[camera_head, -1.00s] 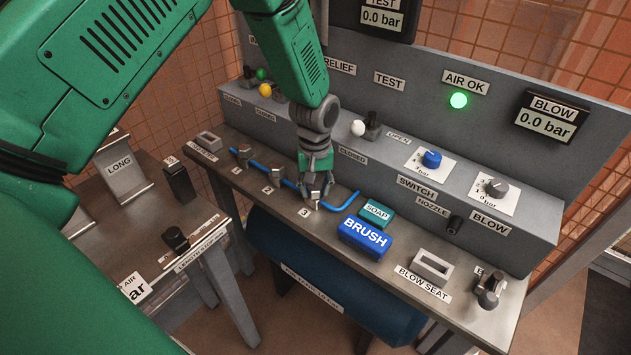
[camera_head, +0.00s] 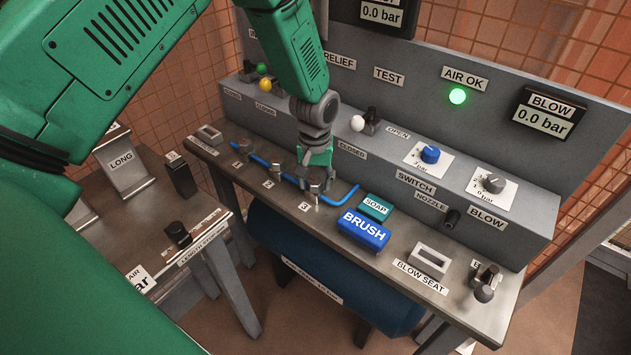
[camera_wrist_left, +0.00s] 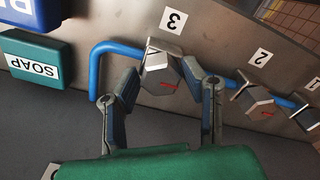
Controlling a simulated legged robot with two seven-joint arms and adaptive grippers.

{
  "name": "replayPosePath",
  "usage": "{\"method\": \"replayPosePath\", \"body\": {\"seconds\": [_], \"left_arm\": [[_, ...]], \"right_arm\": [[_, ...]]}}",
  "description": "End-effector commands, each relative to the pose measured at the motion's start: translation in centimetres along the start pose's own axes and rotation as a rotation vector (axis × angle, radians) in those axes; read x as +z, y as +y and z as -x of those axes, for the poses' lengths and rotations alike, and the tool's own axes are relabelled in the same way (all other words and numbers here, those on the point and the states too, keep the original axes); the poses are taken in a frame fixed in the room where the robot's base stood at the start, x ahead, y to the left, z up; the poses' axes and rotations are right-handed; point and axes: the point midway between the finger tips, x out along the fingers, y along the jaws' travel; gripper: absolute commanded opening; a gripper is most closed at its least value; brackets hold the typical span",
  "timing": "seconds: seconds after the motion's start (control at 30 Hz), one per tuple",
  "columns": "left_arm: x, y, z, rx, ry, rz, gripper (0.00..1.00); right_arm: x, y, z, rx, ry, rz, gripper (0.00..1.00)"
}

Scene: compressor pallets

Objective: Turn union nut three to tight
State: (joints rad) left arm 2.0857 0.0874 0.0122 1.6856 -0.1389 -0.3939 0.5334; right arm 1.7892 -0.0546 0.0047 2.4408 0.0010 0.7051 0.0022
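Union nut three (camera_head: 315,188) is a grey metal hex nut on the blue pipe (camera_head: 343,196), beside label 3 on the bench. In the left wrist view the nut (camera_wrist_left: 160,75) shows a red mark on its face. My left gripper (camera_head: 314,176) is just above and around it, pointing down. In the wrist view its two fingers (camera_wrist_left: 160,72) stand apart, one on each side of the nut, with small gaps visible; no firm contact shows. My right gripper is not in view.
Union nut two (camera_wrist_left: 257,101) sits along the pipe beside label 2. The blue BRUSH block (camera_head: 363,232) and teal SOAP block (camera_head: 376,207) lie right of nut three. The grey valve panel (camera_head: 400,165) rises behind. The BLOW SEAT (camera_head: 430,260) is further right.

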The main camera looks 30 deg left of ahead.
Motion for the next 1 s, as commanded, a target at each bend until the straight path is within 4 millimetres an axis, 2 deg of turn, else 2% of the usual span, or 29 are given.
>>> {"method": "replayPosePath", "body": {"seconds": [0.3,0.43,0.57,0.8,1.0], "left_arm": [[0.1,-0.1,0.0,-0.001,-0.003,0.001,0.49],[0.1,0.0,0.8,-0.001,-0.002,0.0,0.49],[0.0,0.0,3.0,0.0,0.001,0.0,0.49],[-0.1,0.0,8.2,0.0,0.0,0.001,0.49],[-0.1,0.0,11.0,-0.001,-0.002,0.0,0.49]], "right_arm": [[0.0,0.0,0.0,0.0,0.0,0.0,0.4],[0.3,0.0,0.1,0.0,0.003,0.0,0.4],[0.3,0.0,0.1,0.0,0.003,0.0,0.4],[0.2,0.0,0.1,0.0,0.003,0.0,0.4],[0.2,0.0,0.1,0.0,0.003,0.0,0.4]]}}
